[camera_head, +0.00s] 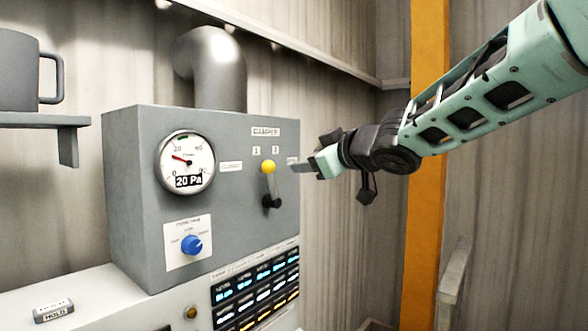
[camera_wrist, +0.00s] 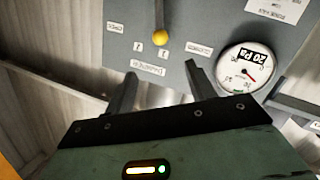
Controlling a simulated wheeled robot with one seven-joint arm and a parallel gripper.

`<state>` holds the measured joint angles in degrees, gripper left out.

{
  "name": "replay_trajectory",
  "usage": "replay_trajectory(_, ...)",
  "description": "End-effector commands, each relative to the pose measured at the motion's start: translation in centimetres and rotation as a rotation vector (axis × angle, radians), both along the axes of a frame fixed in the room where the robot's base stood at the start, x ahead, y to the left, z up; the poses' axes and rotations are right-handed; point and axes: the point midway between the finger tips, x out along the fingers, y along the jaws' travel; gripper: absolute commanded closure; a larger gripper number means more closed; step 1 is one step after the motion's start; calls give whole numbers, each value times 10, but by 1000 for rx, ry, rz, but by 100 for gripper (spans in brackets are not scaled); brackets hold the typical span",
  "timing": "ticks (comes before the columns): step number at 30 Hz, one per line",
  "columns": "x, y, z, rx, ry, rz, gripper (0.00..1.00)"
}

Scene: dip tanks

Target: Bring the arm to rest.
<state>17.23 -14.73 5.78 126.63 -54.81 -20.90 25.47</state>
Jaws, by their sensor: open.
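My arm (camera_head: 490,88) reaches in from the upper right in the head view. My gripper (camera_head: 300,167) points left at the grey control box (camera_head: 125,190), close to its yellow-knobbed lever (camera_head: 268,168). In the wrist view my gripper (camera_wrist: 160,83) shows two dark fingers spread apart with nothing between them. The lever's yellow knob (camera_wrist: 159,37) lies beyond the fingertips, and I see no contact. The lever's black base is lower on the box face in the head view.
The box carries a round gauge (camera_head: 187,162) reading 20 Pa and a blue knob (camera_head: 192,245). A lit display panel (camera_head: 255,295) is below. A shelf (camera_head: 45,121) with a grey mug (camera_head: 18,72) is at left. An orange post (camera_head: 425,215) stands behind my arm.

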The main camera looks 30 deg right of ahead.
Motion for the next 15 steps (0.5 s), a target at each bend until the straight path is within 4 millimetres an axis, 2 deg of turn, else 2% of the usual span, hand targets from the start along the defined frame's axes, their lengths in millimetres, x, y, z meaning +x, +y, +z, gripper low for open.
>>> replay_trajectory(5, 0, 0, 0, 0, 0, 0, 45)
replay_trajectory(8, 1, 7, -12, 7, 20, 0, 45)
replay_trajectory(11, 1, 26, -48, 31, 87, -4, 45)
replay_trajectory(14, -6, 57, -105, 58, 208, -9, 45)
replay_trajectory(15, -12, 71, -130, 65, 270, -10, 45)
